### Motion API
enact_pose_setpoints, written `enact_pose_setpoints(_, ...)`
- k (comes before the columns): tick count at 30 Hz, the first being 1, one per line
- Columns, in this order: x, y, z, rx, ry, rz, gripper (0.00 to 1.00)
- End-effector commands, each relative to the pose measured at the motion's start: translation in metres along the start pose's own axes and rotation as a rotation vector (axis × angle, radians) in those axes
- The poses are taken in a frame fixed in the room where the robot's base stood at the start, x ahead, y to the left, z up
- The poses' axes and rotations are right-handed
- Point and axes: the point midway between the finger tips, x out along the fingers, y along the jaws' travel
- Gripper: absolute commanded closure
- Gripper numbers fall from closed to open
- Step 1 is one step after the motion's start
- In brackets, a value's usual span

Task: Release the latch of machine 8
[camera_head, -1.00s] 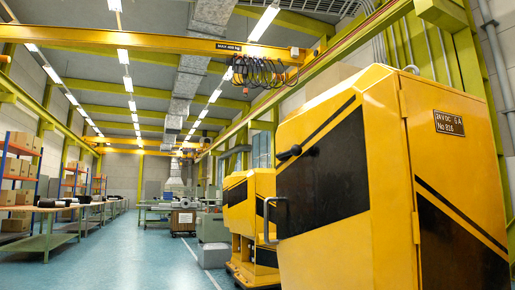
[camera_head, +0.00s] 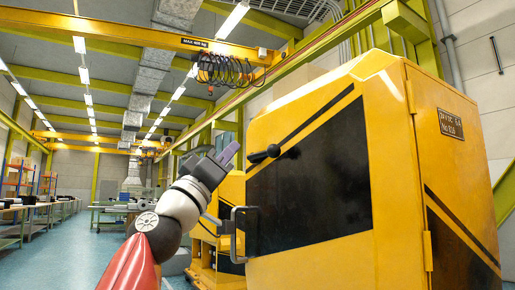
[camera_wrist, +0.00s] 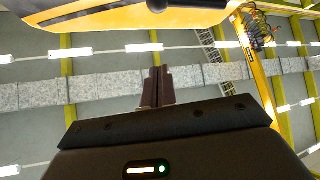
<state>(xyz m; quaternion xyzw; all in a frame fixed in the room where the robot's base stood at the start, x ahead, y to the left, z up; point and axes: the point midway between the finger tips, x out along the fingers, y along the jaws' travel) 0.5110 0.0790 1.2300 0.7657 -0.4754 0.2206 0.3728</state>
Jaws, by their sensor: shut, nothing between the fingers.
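A large yellow machine (camera_head: 335,255) with a black panel stands at the right in the head view. A black latch lever (camera_head: 265,153) sits at the panel's upper left edge. A grey door handle (camera_head: 236,235) is below it. My gripper (camera_head: 230,152) is shut and empty, pointing up and right, just left of the lever in the picture, with a gap between them. In the wrist view, my shut fingers (camera_wrist: 157,78) point toward the machine's yellow edge (camera_wrist: 90,17), where a dark knob, likely the lever's end (camera_wrist: 157,5), shows partly cut off.
A second yellow machine (camera_head: 232,188) stands behind my arm, partly hidden. A small plate (camera_head: 451,124) is on the machine's right side. Workbenches (camera_head: 110,210) and shelves stand far left. The blue floor (camera_head: 60,250) at left is clear.

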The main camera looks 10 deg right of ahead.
Motion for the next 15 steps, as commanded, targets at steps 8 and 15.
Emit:
enact_pose_setpoints(8,0.024,-0.011,0.003,0.022,-0.008,-0.009,1.00)
enact_pose_setpoints(15,0.074,-0.010,0.002,0.021,-0.008,-0.008,1.00)
